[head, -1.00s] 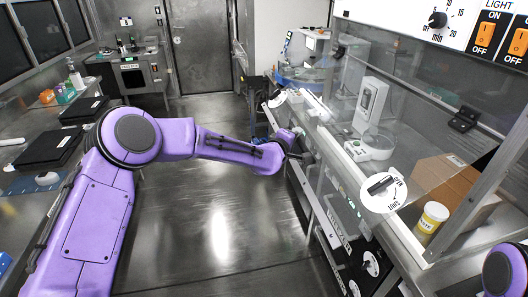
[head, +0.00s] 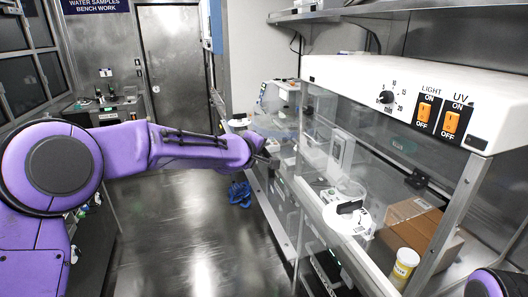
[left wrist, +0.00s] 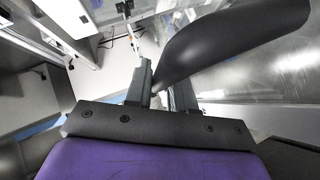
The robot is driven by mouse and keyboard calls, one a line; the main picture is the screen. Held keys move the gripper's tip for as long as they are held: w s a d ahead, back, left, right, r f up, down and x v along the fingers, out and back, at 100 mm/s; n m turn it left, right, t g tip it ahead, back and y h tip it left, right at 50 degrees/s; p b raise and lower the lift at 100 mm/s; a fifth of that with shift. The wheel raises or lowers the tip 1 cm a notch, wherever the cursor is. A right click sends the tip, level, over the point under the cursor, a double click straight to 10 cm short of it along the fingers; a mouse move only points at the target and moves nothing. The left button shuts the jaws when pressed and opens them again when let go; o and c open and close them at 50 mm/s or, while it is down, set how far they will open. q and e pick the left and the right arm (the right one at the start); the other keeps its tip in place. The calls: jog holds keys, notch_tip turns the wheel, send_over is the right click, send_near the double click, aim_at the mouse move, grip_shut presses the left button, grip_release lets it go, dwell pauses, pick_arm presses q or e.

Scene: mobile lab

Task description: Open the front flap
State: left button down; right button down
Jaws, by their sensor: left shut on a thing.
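The clear front flap (head: 385,160) is the sloping pane of the cabinet on the right in the head view. Below it, a white disc (head: 345,224) carries a black turn handle (head: 349,207); a similar disc (head: 238,122) sits farther back. How far the flap is swung out is hard to tell. My left gripper (head: 270,160) is at the cabinet's front, between the discs. In the left wrist view, my left gripper (left wrist: 162,80) is shut on the end of a dark, curved handle-like piece (left wrist: 235,38). The grip itself is partly hidden. My right gripper is out of view.
The white control box (head: 400,95) with light and UV switches tops the cabinet. Inside stand a yellow-labelled jar (head: 404,266) and a cardboard box (head: 425,225). A blue item (head: 240,193) lies on the floor.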

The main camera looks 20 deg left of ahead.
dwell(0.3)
pick_arm(q)
jog(key=c, duration=1.3)
grip_release()
jog(key=shift+o, duration=1.1)
jog(key=shift+d, duration=0.2)
jog(key=shift+s+r+b, duration=0.1)
jog(key=shift+s+b, duration=0.2)
jog(key=b+v, duration=0.3)
jog(key=v, duration=0.6)
jog(key=shift+s+r, duration=0.25)
jog(key=shift+s, duration=0.15)
